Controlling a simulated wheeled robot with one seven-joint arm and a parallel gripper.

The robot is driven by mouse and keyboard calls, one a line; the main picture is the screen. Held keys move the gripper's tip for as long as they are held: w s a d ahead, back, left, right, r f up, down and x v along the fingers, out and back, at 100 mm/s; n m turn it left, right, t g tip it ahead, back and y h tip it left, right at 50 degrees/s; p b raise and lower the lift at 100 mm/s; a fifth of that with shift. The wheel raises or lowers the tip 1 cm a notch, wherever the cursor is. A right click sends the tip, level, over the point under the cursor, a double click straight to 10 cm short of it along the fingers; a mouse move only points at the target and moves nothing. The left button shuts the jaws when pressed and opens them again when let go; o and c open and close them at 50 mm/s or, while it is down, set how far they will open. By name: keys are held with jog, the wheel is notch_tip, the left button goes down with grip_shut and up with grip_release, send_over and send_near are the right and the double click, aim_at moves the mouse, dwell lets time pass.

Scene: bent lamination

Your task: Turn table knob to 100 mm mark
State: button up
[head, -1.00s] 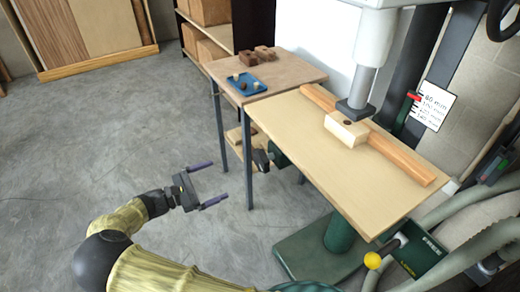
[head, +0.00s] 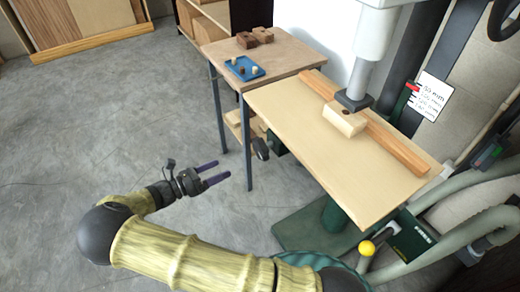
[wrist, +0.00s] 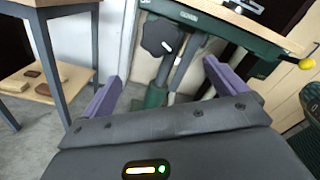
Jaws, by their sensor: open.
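The dark lobed table knob (head: 261,149) sits at the left underside of the drill-press table (head: 335,165). In the wrist view the knob (wrist: 162,36), with a pale mark on its face, shows ahead, between and beyond the fingers. My gripper (head: 223,170) has its two purple fingers spread, empty and apart from the knob, to its lower left. The gripper also shows in the wrist view (wrist: 162,75). The white millimetre scale (head: 431,97) stands behind the table. Its red pointer (head: 412,86) is near the top mark, which seems to read 80 mm; the lower labels are blurred.
A side table (head: 265,60) with a blue tray (head: 244,68) and brown blocks stands left of the press; its leg is near the knob. A wood block (head: 343,119) and long strip lie on the press table. A yellow ball handle (head: 366,248) is at lower right. Left floor is clear.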

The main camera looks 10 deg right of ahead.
aim_at(258, 151)
jog(key=p+x, duration=0.2)
jog(key=x, duration=1.4)
jog(key=c, duration=1)
